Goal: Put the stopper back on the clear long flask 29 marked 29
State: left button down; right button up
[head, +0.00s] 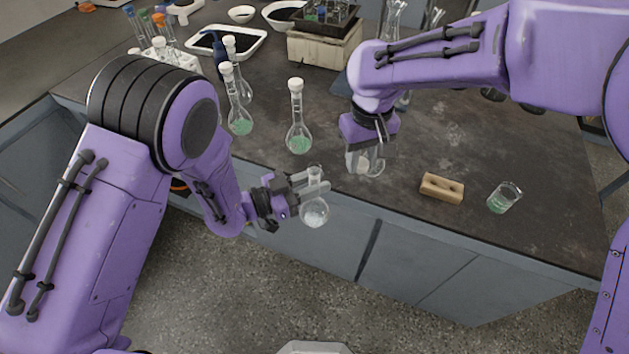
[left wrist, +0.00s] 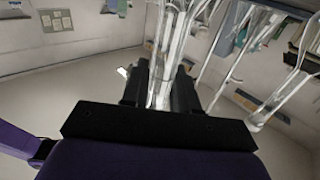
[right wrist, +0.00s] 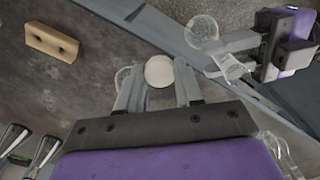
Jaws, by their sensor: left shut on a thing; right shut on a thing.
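My left gripper (head: 312,186) is shut on the neck of a clear flask (head: 314,213) with pale contents, in front of the bench edge. The glass neck shows between the fingers in the left wrist view (left wrist: 166,85). In the right wrist view the flask bulb (right wrist: 203,29) and my left gripper (right wrist: 240,55) are at the upper right. My right gripper (right wrist: 159,88) is shut on a round white stopper (right wrist: 159,71), apart from the flask. In the head view my right gripper (head: 364,165) is over the bench's front part. The number 29 is not readable.
A stoppered flask with green contents (head: 299,138) stands left of my right gripper, with others behind it. A wooden block with holes (head: 442,188) and a small beaker (head: 504,198) stand to the right. A glass rim (right wrist: 122,76) shows beside the stopper.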

jog(key=s+a+r+n, duration=0.1)
jog(key=a+r+n, duration=0.2)
jog(key=a+r, duration=0.5)
jog(key=shift+a+r, duration=0.15)
jog(key=shift+a, duration=0.5)
jog(key=shift+f, duration=2.1)
jog(key=shift+f, duration=0.85)
jog(key=shift+f, duration=0.55)
